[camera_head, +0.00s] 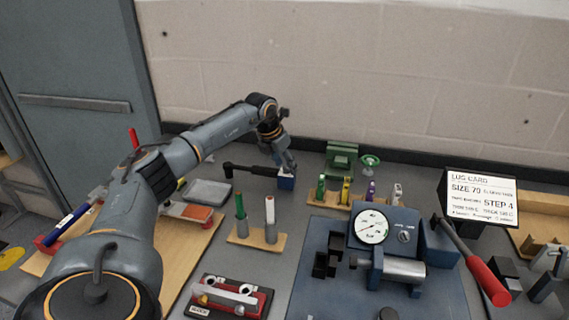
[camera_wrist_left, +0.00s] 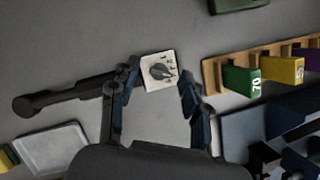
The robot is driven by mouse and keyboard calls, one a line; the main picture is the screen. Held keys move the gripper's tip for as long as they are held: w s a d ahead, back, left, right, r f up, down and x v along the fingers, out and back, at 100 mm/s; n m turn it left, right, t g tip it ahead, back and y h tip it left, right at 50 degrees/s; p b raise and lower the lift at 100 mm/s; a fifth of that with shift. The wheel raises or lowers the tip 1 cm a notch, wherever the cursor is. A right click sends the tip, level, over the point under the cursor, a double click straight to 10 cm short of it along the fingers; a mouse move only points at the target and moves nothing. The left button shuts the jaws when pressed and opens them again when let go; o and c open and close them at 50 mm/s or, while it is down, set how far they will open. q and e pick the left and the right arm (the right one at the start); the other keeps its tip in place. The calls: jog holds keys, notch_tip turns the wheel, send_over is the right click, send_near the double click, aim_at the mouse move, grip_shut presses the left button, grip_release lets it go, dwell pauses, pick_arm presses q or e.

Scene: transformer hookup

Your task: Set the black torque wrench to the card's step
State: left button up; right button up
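The black torque wrench (camera_head: 248,170) lies on the bench, its handle to the left; it also shows in the left wrist view (camera_wrist_left: 68,96). At its right end is a blue block (camera_head: 286,183) whose white square dial face (camera_wrist_left: 152,82) carries a grey pointer knob (camera_wrist_left: 162,72). The marks around the knob are too small to read. My left gripper (camera_wrist_left: 159,88) is over this end, its fingers apart on either side of the dial face; contact is unclear. The lug card (camera_head: 482,197) reads SIZE 70 and STEP 4. My right gripper is not in view.
A rack with green, yellow and purple pieces (camera_head: 346,190) stands right of the dial. A grey tray (camera_head: 207,192) lies left. In front are a stand with green and white markers (camera_head: 257,238) and a blue press with a gauge (camera_head: 371,227). A red-handled lever (camera_head: 488,281) sticks out right.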

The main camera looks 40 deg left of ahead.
pick_arm(q)
jog(key=shift+r, duration=0.1)
jog(key=v, duration=1.1)
jog(key=shift+s+r, duration=0.15)
jog(key=shift+r, duration=0.25)
